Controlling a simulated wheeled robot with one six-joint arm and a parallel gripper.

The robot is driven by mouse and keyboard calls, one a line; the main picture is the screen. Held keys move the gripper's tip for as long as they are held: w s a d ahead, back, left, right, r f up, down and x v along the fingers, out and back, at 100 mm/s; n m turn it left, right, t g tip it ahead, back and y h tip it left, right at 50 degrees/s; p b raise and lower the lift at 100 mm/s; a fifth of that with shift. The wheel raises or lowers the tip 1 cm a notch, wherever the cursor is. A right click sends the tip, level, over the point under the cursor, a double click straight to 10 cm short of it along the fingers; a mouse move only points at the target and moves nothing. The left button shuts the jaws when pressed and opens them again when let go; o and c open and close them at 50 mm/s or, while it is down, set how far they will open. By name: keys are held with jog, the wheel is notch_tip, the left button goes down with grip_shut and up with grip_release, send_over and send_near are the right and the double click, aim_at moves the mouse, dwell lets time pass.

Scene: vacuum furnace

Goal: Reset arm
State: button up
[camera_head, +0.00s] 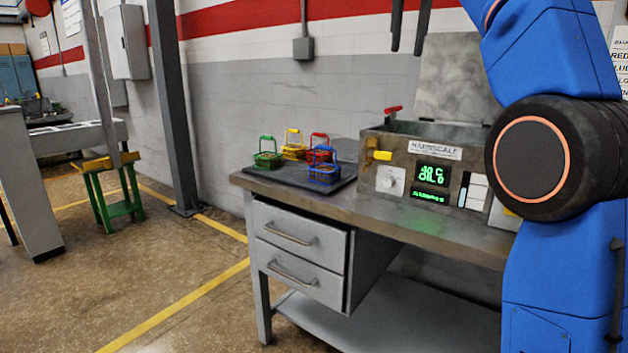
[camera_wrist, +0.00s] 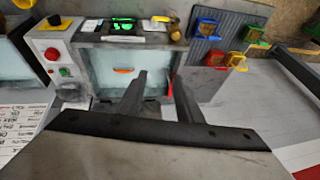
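My gripper (camera_head: 409,48) shows at the top of the head view as two dark fingers pointing down, with a gap between them. In the wrist view my gripper (camera_wrist: 160,82) has its two fingers apart, with nothing held between them. The fingers are in the air above the bench-top machine (camera_head: 462,186) with a green display. My blue arm is raised at the right of the head view and hides part of the bench's right end.
The workbench (camera_head: 400,218) carries a dark mat (camera_head: 262,172) with green, yellow, red and blue wire baskets (camera_head: 324,174). The machine's lid (camera_head: 455,75) stands raised; a red handle (camera_head: 393,109) sticks up at its left.

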jog(key=s+d+f+n, duration=0.2)
jog(key=s+f, duration=1)
jog(key=f, duration=0.6)
jog(key=s+d+f+n, duration=0.3)
jog(key=s+f, duration=0.8)
jog(key=f, duration=0.6)
jog(key=s+d+f+n+y, duration=0.1)
jog(key=s+d+f+n, duration=0.1)
jog(key=s+f, duration=1)
notch_tip(320, 180, down, 7)
jog(key=shift+s+d+r+n, duration=0.2)
jog(key=shift+s+d+n, duration=0.15)
jog(key=shift+d, duration=0.4)
jog(key=c, duration=0.4)
